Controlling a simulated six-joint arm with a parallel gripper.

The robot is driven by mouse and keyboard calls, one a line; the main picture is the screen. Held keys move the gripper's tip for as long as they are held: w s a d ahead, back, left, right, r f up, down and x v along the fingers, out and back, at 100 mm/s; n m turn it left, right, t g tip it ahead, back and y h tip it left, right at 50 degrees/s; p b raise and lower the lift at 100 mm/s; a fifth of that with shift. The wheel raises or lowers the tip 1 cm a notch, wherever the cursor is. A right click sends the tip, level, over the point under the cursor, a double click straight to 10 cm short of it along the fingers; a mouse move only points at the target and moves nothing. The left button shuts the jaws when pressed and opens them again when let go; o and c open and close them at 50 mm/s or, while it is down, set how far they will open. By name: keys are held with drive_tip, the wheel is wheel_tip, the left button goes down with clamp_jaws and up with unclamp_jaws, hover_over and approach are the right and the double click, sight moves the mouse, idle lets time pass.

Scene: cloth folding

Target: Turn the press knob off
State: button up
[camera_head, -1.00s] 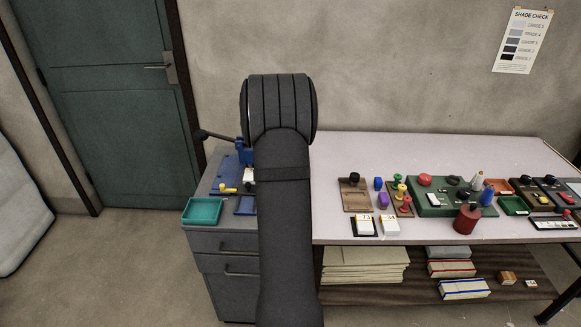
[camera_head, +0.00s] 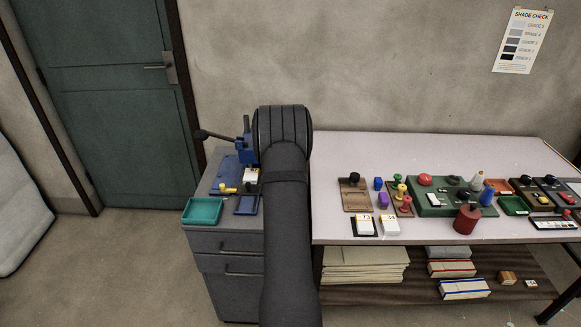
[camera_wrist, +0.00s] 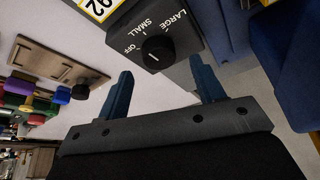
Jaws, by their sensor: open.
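The press knob (camera_wrist: 156,50) is a round black dial on a dark box in the wrist view. White labels OFF, SMALL and LARGE run around it. A small light mark shows on the dial, but I cannot tell surely which label it points to. My gripper (camera_wrist: 165,83) is open and empty, its two blue fingers apart on either side below the knob, not visibly touching it. In the head view the blue press (camera_head: 243,146) with its black lever stands on the grey cabinet, partly hidden by my arm. The knob and gripper are hidden there.
A teal tray (camera_head: 203,211) and a blue tray (camera_head: 246,205) lie on the cabinet (camera_head: 225,243). The table (camera_head: 415,150) at the right holds a wooden board (camera_head: 356,200), a green board (camera_head: 425,209), coloured pieces and a dark red canister (camera_head: 466,219).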

drive_tip(key=shift+x, duration=1.55)
drive_tip(key=c, duration=1)
drive_tip(key=n+y, duration=0.1)
drive_tip(key=n, duration=0.1)
drive_tip(key=n+y, duration=0.1)
drive_tip(key=n, duration=0.2)
drive_tip(key=shift+d, duration=0.2)
drive_tip(key=n+y, duration=0.2)
drive_tip(key=n, duration=0.3)
drive_tip(key=shift+d+n, duration=0.1)
drive_tip(key=shift+n, duration=0.3)
